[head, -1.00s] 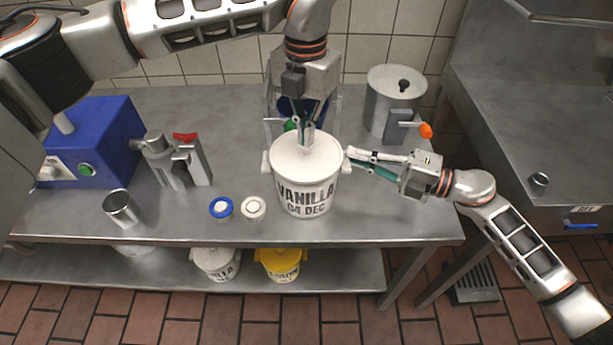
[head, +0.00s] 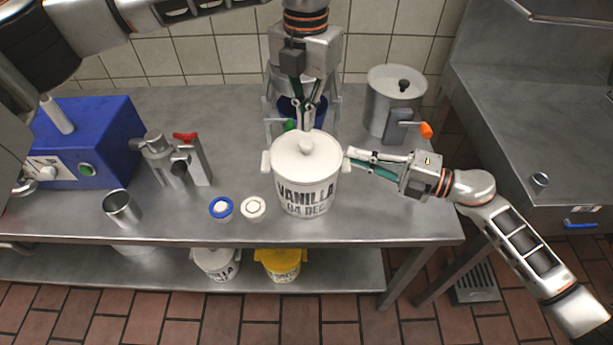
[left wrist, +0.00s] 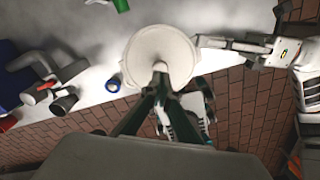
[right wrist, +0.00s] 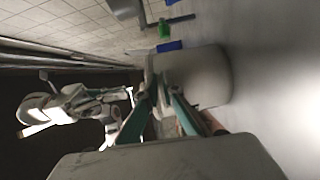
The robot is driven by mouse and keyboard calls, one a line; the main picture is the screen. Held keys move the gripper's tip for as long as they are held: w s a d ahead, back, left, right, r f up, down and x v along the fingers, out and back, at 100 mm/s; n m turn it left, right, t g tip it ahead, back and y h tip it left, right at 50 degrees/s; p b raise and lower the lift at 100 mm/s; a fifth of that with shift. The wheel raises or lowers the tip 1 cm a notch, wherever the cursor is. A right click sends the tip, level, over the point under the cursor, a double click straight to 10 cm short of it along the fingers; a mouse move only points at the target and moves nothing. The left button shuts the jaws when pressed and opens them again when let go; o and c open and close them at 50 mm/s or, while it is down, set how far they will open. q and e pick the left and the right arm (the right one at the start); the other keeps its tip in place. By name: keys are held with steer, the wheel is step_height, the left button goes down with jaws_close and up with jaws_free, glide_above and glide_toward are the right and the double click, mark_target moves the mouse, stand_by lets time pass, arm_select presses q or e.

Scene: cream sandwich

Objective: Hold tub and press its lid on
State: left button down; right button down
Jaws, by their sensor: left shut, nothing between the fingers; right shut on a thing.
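The white vanilla tub (head: 305,195) stands upright on the steel table, marked VANILLA 04 DEC. Its white lid (head: 284,150) with a round knob (head: 305,146) lies on top and looks level; I cannot tell whether it is fully seated. My left gripper (head: 304,126) is shut and empty, pointing down just above and behind the knob. The lid also shows in the left wrist view (left wrist: 146,48), with the fingertips overlapping the knob. My right gripper (head: 350,157) is shut on the tub's right-hand lug, which the fingers hide. The tub's side shows in the right wrist view (right wrist: 205,75).
A blue machine (head: 85,145), a metal cup (head: 121,208), a red-handled device (head: 175,160) and two small round items (head: 221,208) stand to the left. A metal pot (head: 393,100) stands behind right. The table is clear in front.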

arm_select(q)
steer(key=shift+r, duration=1.55)
arm_select(e)
steer(key=c, duration=2.1)
jaws_free()
steer(key=shift+c, duration=0.2)
steer(key=v, duration=0.7)
steer(key=shift+d, duration=0.25)
steer(key=shift+s, duration=0.1)
